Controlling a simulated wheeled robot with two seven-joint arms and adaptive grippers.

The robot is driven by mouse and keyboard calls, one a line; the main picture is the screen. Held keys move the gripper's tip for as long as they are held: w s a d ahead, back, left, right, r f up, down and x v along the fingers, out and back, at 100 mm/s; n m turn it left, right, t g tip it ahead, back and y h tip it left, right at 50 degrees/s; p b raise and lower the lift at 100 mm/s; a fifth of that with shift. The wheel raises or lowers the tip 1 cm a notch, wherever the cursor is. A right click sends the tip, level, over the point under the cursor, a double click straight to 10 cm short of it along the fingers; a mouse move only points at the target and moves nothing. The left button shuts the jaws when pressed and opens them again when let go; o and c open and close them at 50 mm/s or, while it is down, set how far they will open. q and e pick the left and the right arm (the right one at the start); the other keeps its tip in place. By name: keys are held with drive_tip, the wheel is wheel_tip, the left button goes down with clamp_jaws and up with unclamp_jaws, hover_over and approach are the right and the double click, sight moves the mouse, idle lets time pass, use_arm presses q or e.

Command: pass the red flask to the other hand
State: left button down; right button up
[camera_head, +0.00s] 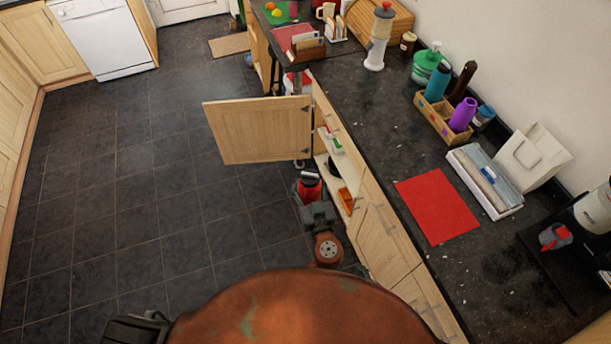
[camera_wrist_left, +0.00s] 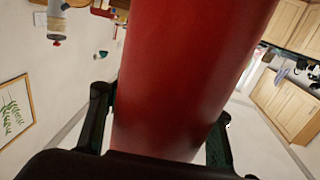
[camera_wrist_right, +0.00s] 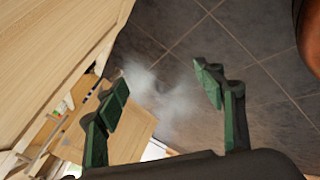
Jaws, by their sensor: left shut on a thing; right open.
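The red flask (camera_wrist_left: 190,60) fills the middle of the left wrist view, tilted in the picture. My left gripper (camera_wrist_left: 160,115) is shut on it, with a dark finger on each side. In the head view the flask (camera_head: 308,187) shows as a small red body with a dark top, low beside the open cupboard. The flask is not in that view. I cannot make out the right gripper in the head view; my own body hides much of the lower part.
A wooden cupboard door (camera_head: 257,130) stands open beyond the flask. Drawer fronts (camera_head: 385,235) run close on the right, under the dark worktop (camera_head: 375,150). The worktop holds a red mat (camera_head: 437,206) and a bottle caddy (camera_head: 440,124). The tiled floor (camera_head: 130,190) on the left is clear.

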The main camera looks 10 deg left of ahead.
drive_tip(key=s+d+f+m+g+h, duration=0.1)
drive_tip(key=s+d+f+m+g, duration=0.1)
drive_tip(key=s, duration=1)
drive_tip(key=s+d+f+m+g+h, duration=0.1)
drive_tip(key=s+d+f+m, duration=0.3)
drive_tip(key=s, duration=0.9)
drive_tip(key=s+d+f+m+g+h, duration=0.1)
drive_tip(key=s+d+f+m+g, duration=0.2)
drive_tip(key=s+d+m, duration=0.5)
drive_tip(key=s+d+f, duration=0.1)
drive_tip(key=s+d, duration=0.1)
drive_tip(key=s, duration=0.2)
drive_tip(key=shift+s, duration=0.25)
